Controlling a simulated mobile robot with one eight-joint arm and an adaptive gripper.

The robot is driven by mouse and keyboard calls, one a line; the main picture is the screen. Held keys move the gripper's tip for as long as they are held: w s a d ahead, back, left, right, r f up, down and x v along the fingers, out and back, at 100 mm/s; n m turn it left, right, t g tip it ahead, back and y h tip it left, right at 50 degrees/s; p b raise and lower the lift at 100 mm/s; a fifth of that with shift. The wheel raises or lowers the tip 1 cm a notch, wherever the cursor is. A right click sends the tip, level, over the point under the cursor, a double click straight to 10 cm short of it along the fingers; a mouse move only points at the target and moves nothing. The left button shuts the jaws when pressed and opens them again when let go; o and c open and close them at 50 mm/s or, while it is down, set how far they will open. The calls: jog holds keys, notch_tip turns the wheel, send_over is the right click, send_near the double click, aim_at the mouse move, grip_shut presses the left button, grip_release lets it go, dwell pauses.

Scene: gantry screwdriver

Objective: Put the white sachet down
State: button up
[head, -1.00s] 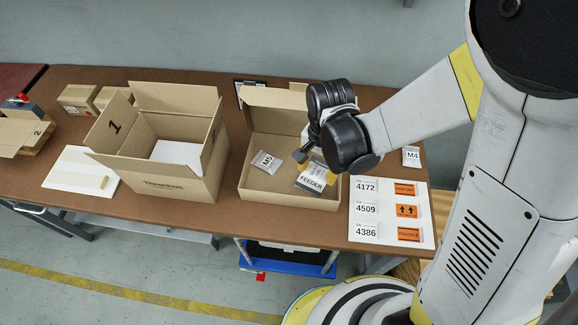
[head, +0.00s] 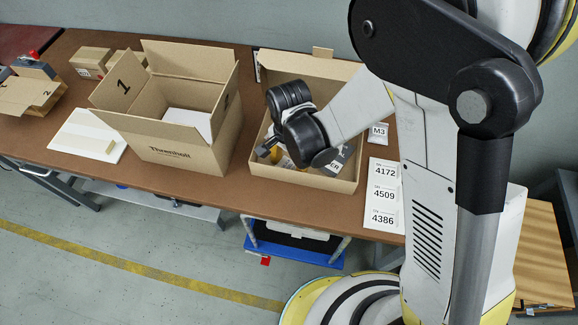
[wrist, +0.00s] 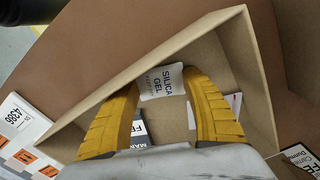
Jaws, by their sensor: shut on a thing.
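The white sachet (wrist: 163,83), printed "SILICA GEL", shows in the wrist view between the two yellow fingers of my gripper (wrist: 165,85). My gripper is shut on it. In the head view my gripper (head: 268,149) is at the left part of the open shallow cardboard box (head: 345,184); the sachet is hidden there. The wrist view shows the box walls (wrist: 250,75) around the sachet and bare box floor below. I cannot tell whether the sachet touches the floor.
A dark labelled packet (head: 341,160) lies in the shallow box. A larger open carton (head: 178,150) marked "1" stands close on the left. A white label sheet (head: 384,200) lies to the right, with a small white packet (head: 378,132) behind it. Brown table (head: 140,180) shows in front.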

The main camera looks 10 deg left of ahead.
aim_at(289, 166)
jog(key=shift+r, duration=0.1)
jog(key=o, duration=0.6)
jog(key=shift+o, duration=0.2)
notch_tip(289, 166, up, 12)
jog(key=p, duration=0.6)
jog(key=d+r+n+t+y, duration=0.1)
jog(key=d+r+n+t, duration=0.2)
jog(key=d+r, duration=1)
jog(key=s+d+r+n+t+h, duration=0.1)
jog(key=s+d+r+t, duration=0.3)
jog(key=d, duration=0.8)
jog(key=shift+s+r+n, duration=0.6)
jog(key=shift+n, duration=0.2)
